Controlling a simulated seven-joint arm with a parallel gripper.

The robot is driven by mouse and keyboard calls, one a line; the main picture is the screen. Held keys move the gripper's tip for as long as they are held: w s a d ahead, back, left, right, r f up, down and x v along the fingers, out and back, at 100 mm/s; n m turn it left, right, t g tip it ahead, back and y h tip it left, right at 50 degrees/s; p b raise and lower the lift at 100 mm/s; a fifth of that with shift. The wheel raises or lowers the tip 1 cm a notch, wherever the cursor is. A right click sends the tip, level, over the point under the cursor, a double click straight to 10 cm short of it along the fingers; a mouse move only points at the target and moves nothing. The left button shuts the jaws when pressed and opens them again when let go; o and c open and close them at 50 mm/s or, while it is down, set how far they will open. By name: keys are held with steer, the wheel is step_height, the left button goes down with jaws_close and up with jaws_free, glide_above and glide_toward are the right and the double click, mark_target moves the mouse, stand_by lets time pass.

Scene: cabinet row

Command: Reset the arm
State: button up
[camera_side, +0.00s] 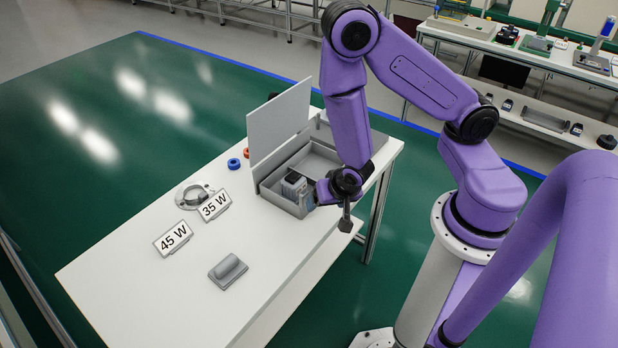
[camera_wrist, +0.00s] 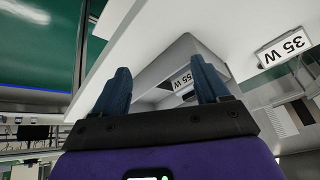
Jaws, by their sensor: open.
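My gripper (camera_side: 326,192) is at the right front edge of a grey open box on the white table. In the wrist view its two dark blue fingers (camera_wrist: 162,84) stand wide apart with nothing between their tips. The grey box (camera_side: 268,198) has its lid (camera_side: 279,121) standing upright. A small grey block (camera_side: 293,185) sits inside the box. My wrist partly hides the box's right side.
The white table (camera_side: 130,270) holds a "35 W" sign (camera_side: 215,205), a "45 W" sign (camera_side: 173,238), a round grey fixture (camera_side: 190,196), a grey block with a rounded top (camera_side: 228,271) and a blue ring (camera_side: 234,163). The table's front left is mostly clear.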

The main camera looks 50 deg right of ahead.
steer(key=s+a+r+n+g+y, duration=0.4)
steer(key=s+a+r+n, duration=0.55)
steer(key=a+r, duration=0.2)
steer(key=s+d+r+n, duration=0.2)
steer(key=d+r+n, duration=0.1)
steer(key=r+n, duration=0.2)
steer(key=s+d+r+n+g+h, duration=0.1)
steer(key=s+d+r+n, duration=0.2)
steer(key=r+n, duration=0.3)
steer(key=shift+s+d+r+h, duration=0.25)
steer(key=shift+s+d+h, duration=0.05)
steer(key=shift+d, duration=0.45)
steer(key=shift+c, duration=0.3)
